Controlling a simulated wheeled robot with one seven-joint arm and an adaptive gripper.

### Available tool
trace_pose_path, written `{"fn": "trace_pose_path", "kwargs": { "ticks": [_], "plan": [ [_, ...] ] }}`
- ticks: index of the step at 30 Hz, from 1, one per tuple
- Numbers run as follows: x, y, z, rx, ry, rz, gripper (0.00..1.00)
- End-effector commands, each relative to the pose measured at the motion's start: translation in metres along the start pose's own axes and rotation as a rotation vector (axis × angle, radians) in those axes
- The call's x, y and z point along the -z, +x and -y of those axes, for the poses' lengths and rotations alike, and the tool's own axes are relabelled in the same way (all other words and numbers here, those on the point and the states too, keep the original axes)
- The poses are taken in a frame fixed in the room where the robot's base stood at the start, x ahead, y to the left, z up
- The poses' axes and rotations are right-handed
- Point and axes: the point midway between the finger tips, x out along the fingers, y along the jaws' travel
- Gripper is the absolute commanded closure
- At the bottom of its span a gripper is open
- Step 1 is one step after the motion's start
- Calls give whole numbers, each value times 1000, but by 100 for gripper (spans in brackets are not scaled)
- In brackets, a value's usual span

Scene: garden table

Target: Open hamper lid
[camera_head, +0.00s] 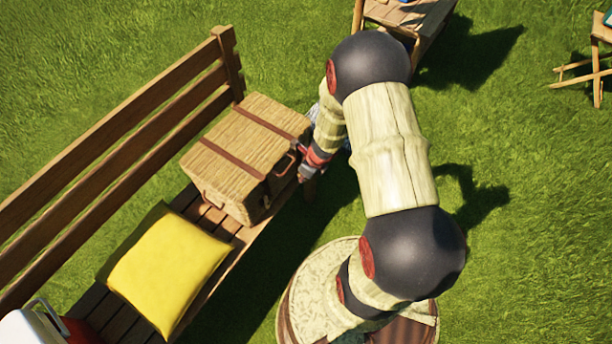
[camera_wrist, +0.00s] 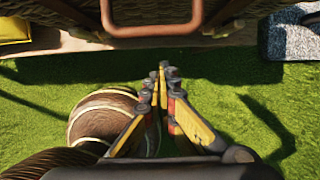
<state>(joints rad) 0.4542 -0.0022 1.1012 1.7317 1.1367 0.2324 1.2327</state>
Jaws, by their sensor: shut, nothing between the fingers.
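The wicker hamper (camera_head: 245,155) stands on the wooden bench (camera_head: 115,135), its lid down, with two brown straps across the top. A reddish-brown handle loop (camera_head: 285,163) is on its right-hand front side. The loop also shows large at the top of the wrist view (camera_wrist: 152,31). My gripper (camera_head: 303,170) is beside that side of the hamper, close to the handle. In the wrist view my gripper (camera_wrist: 163,68) has its fingertips together, just below the loop in the picture, with nothing between them. I cannot tell whether the fingers touch the handle.
A yellow cushion (camera_head: 170,268) lies on the bench left of the hamper. A white and red cooler (camera_head: 35,326) is at the lower left corner. The bench's slatted back rises behind the hamper. Wooden furniture (camera_head: 412,14) stands at the top. Open grass lies to the right.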

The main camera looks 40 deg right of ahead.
Motion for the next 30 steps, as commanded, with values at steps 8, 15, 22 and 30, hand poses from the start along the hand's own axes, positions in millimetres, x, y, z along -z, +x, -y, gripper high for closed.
{"fn": "trace_pose_path", "kwargs": {
  "ticks": [8,15,22,30],
  "plan": [
    [-18,0,0,1,-3,1,100],
    [-30,-10,0,0,-1,0,100],
    [-32,-12,0,0,-1,0,100],
    [-32,-14,1,1,0,0,100]
  ]
}}
